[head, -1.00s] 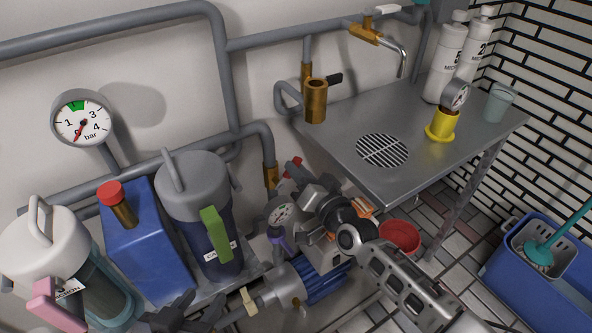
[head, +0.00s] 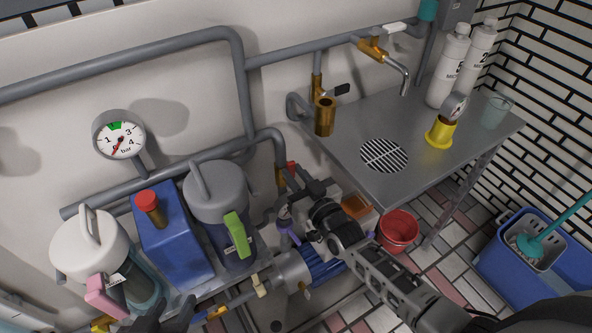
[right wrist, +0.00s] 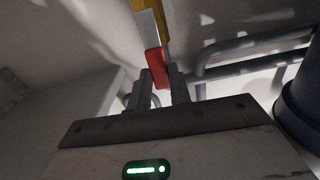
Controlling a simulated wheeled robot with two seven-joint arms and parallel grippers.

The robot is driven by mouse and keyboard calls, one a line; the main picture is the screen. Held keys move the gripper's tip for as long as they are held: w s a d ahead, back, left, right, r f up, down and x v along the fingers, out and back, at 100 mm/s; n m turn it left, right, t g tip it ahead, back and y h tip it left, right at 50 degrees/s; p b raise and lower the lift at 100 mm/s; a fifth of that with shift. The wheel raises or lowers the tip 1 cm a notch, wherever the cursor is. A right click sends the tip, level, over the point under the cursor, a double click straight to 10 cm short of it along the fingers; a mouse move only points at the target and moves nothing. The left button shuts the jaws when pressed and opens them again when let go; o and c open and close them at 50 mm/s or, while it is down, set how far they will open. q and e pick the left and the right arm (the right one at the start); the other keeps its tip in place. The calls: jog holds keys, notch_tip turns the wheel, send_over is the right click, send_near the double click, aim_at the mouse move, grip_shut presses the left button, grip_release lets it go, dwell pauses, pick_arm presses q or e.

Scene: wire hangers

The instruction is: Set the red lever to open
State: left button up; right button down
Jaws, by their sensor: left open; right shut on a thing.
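The red lever (head: 291,168) sits by the brass valve (head: 280,178) on the grey pipe, behind my right gripper in the head view. In the right wrist view the red lever (right wrist: 156,66) is between my right fingertips (right wrist: 159,82), with a pale metal piece and a yellow-brass part above it. My right gripper (head: 299,181) is shut on the lever; in the head view its arm hides much of the grip. My left gripper (head: 160,318) is a dark shape at the bottom left edge, open and apart from the lever.
Filter housings with a green handle (head: 237,235) and a pink handle (head: 106,297) stand left, around a blue box (head: 172,240). A blue pump (head: 322,262) sits under my right arm. A steel counter (head: 420,125) and red bucket (head: 398,232) are right.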

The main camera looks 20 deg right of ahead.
jog(key=shift+a+n, duration=0.1)
jog(key=shift+n, duration=0.2)
jog(key=c, duration=1.3)
grip_release()
jog(key=shift+s, duration=0.1)
jog(key=p+v, duration=0.1)
jog(key=v, duration=1.5)
